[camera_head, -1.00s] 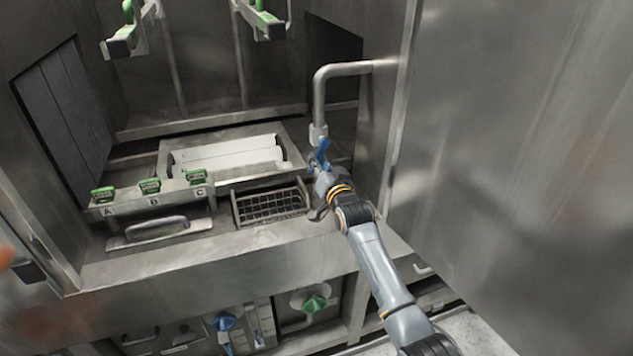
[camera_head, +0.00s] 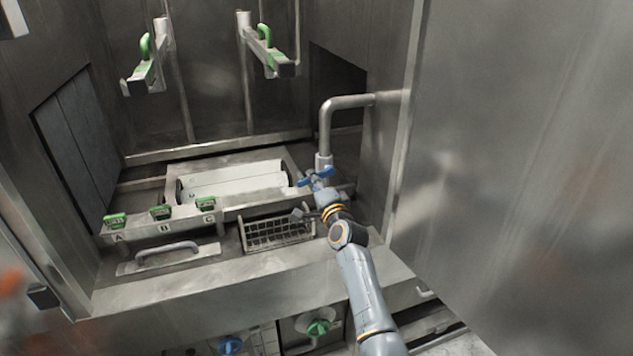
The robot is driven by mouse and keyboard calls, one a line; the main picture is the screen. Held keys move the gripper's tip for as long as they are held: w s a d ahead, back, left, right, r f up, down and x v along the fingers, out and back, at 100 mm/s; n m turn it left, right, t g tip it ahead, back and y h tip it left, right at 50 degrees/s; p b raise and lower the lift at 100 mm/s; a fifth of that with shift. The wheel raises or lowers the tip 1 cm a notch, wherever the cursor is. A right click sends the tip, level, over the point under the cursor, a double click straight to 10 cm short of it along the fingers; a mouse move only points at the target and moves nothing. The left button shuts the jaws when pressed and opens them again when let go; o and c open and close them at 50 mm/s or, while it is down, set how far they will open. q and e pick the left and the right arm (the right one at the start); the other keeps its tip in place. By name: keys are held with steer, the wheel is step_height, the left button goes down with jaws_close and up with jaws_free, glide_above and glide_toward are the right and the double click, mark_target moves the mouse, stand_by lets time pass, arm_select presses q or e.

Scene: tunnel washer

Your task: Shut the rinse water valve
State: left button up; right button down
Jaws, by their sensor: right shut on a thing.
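The rinse water valve has a blue handle (camera_head: 316,177) at the lower end of a bent steel pipe (camera_head: 326,118) on the right side of the recess. The handle lies roughly crosswise to the pipe. My right gripper (camera_head: 318,184) reaches up from below and is shut on the blue handle; its fingers are small and partly hidden against it. My left gripper is not in view.
A wire basket (camera_head: 278,234) stands just left of my right gripper. Green tags (camera_head: 160,212) marked A, B and C sit on a ledge further left, above a bar handle (camera_head: 167,250). Green-handled levers (camera_head: 146,62) hang above. A large steel panel (camera_head: 510,170) closes off the right.

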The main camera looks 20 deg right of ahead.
steer(key=shift+a+r+m+p, duration=0.1)
steer(key=shift+r+m+p, duration=0.45)
steer(key=shift+m, duration=0.75)
steer(key=shift+r, duration=0.1)
steer(key=c, duration=1.2)
jaws_free()
